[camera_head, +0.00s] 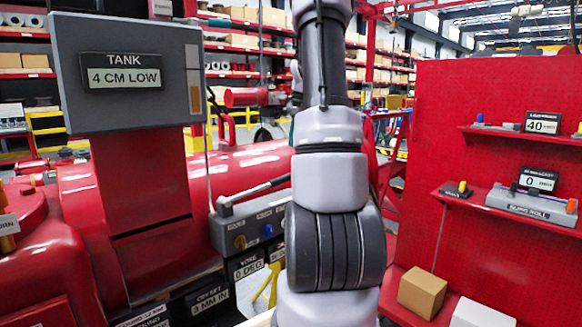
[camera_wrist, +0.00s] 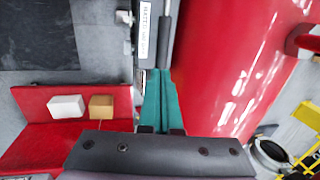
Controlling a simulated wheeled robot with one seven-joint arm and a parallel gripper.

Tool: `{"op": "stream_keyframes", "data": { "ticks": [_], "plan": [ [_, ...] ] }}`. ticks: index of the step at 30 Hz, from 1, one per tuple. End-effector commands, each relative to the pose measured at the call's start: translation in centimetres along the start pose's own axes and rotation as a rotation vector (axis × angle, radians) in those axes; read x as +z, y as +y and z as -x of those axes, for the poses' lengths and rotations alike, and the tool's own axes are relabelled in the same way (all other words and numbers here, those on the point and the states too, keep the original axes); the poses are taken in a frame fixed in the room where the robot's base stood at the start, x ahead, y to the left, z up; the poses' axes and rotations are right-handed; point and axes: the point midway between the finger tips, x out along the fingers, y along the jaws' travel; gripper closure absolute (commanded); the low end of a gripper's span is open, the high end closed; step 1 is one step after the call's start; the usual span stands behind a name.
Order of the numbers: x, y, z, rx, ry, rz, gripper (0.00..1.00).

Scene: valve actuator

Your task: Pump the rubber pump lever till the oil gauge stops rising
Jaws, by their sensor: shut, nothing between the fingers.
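The pump lever (camera_head: 255,190) slants up to the right from a grey block (camera_head: 250,230); its far end passes behind my arm. In the wrist view, a dark bar (camera_wrist: 165,40) beside a grey labelled housing looks like the lever's rubber grip. My gripper (camera_wrist: 158,72) shows there as two teal fingers, closed together, empty, with tips near the bar's lower end; I cannot tell whether they touch it. My gripper is hidden in the head view. The grey tank box has a display (camera_head: 123,77) reading "4 CM LOW" and a narrow gauge (camera_head: 194,80) with amber low in it.
A large red cylinder (camera_wrist: 235,70) lies right of the fingers in the wrist view. A red pegboard with shelves (camera_head: 500,180) stands at the right. A tan box (camera_head: 422,292) and a white box (camera_head: 480,312) sit below it. Panels below the grey block read "0 DEG" and "3 MM IN".

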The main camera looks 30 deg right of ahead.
Motion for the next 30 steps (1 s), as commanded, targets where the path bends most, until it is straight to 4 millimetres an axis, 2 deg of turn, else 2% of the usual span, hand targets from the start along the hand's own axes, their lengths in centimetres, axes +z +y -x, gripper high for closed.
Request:
{"op": "stream_keyframes", "data": {
  "ticks": [1,4,7,10,14,24,30],
  "plan": [
    [1.1,0.0,1.0,-0.01,0.041,0.006,1.0],
    [2.1,0.2,1.9,-0.028,0.1,0.005,1.0],
    [2.5,0.2,2.1,-0.036,0.125,0.003,1.0],
    [2.5,0.2,1.4,-0.037,0.129,0.002,1.0],
    [2.2,0.1,-0.7,-0.035,0.125,0.001,1.0],
    [1.3,-0.1,-7.9,-0.034,0.124,0.001,1.0],
    [0.9,-0.2,-10.6,-0.036,0.126,0.0,1.0]
  ]
}}
